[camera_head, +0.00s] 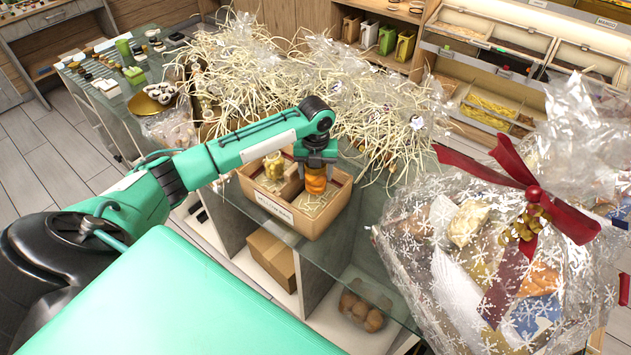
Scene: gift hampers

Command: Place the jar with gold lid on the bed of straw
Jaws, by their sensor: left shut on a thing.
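My left gripper (316,163) points down over the right part of an open brown box (262,203) and is shut on a jar with orange contents (316,181). The jar is upright. Its lid is hidden between the fingers, so I cannot see the lid's colour. The bed of straw (311,205) shows as a pale patch inside the box, below and around the jar. I cannot tell whether the jar's base touches it. My right gripper is not in view.
A second jar with yellow contents (274,167) stands in the box's left part. Wrapped hampers with straw (370,100) crowd behind the box. A large wrapped hamper with a red bow (470,262) stands at the right. A cardboard carton (272,257) sits on a lower shelf.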

